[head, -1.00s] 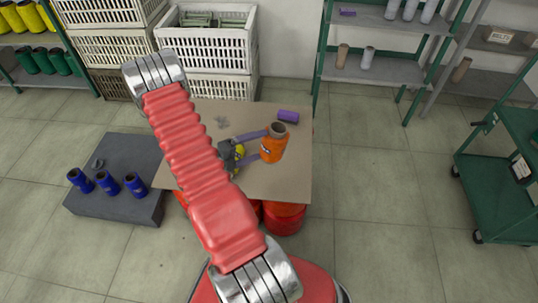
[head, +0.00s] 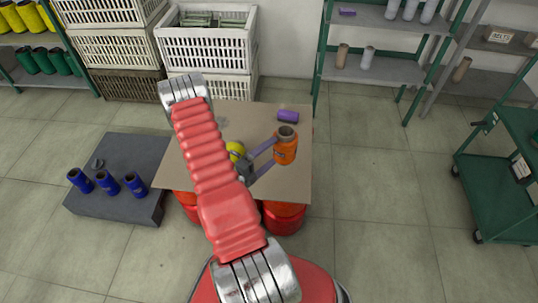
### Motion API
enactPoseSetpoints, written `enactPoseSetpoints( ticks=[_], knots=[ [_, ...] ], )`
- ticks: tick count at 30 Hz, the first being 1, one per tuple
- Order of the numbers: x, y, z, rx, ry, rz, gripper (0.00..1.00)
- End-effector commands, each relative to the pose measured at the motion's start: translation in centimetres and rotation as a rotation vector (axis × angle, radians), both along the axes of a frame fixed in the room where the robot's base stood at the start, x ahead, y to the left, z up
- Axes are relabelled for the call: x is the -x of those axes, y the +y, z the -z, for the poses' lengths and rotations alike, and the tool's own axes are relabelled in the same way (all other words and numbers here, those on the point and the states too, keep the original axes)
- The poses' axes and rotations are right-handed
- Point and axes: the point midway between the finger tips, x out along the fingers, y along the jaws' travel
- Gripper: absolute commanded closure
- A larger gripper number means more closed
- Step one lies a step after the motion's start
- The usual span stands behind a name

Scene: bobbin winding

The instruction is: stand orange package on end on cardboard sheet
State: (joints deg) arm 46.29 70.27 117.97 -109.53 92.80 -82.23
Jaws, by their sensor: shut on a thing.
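The orange package (head: 285,151) is a spool with a brown hollow core showing at its top. It is upright, near the right edge of the cardboard sheet (head: 297,186). My gripper (head: 278,147) has purple fingers and is shut on the package from the left. I cannot tell whether the package's bottom touches the sheet. My red arm hides part of the sheet's left and middle.
A purple spool (head: 288,116) lies on the sheet behind the package. Red drums (head: 284,216) are under the sheet. A dark grey platform (head: 115,200) with blue spools stands at left. Crates (head: 208,48) and shelves (head: 375,62) are behind; a green cart (head: 495,190) is at right.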

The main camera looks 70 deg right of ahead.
Motion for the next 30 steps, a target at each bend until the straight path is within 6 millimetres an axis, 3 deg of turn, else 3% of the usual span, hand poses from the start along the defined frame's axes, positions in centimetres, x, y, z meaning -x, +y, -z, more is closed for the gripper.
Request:
enactPoseSetpoints(
  ticks=[21, 30],
  knots=[
    [0.0, 0.0, 6.5, 0.001, 0.000, 0.000, 0.59],
    [-0.2, 0.0, 6.4, 0.001, 0.000, 0.000, 0.59]
  ],
)
